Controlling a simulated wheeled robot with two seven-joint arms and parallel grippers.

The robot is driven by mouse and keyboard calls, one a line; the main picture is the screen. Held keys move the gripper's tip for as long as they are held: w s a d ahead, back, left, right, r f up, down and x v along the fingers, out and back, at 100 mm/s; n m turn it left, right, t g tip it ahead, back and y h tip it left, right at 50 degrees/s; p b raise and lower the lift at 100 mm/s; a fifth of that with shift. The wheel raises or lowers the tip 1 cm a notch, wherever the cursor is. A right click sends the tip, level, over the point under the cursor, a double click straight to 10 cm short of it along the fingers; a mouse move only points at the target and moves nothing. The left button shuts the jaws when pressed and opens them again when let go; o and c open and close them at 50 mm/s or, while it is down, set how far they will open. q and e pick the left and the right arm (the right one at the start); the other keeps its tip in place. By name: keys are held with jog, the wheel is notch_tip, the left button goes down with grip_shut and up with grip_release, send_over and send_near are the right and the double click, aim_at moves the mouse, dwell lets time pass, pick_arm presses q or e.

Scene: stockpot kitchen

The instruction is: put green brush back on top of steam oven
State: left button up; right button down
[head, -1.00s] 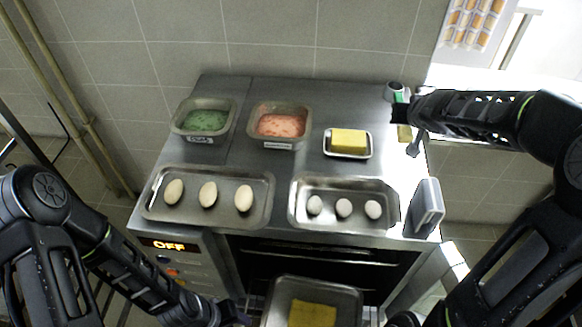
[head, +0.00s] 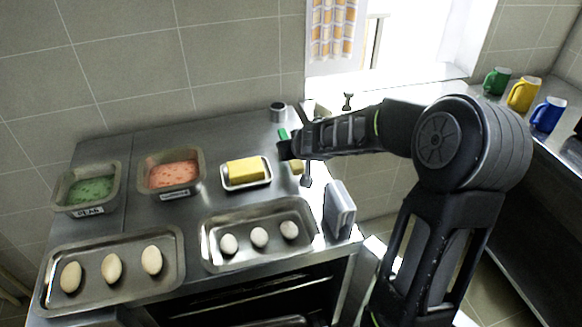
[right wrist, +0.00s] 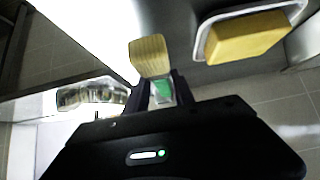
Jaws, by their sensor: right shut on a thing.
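My right gripper (head: 286,150) is shut on the green brush (head: 283,134). It is over the back right part of the steam oven's steel top (head: 222,142). In the right wrist view the brush's green part (right wrist: 162,88) sits between the fingers, with its tan bristle block (right wrist: 149,55) beyond them. The fingers hide part of the brush, and I cannot tell whether it touches the top. My left gripper is out of view.
The butter dish (head: 246,186) is close left of the brush. Red (head: 171,175) and green (head: 89,190) food tubs, an egg tray (head: 178,243) and a tray of white balls (head: 306,215) fill the top. A small grey cup (head: 277,113) stands behind; mugs (head: 522,94) are far right.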

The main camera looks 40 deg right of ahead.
jog(key=shift+r, duration=0.1)
jog(key=shift+f+b, duration=1.25)
jog(key=shift+f, duration=0.65)
jog(key=shift+f, duration=0.15)
jog(key=c, duration=1.1)
grip_release()
jog(key=shift+o, duration=0.2)
jog(key=shift+r, duration=0.25)
jog(key=p+v, duration=0.4)
jog(key=v, duration=0.8)
jog(key=shift+f, duration=0.15)
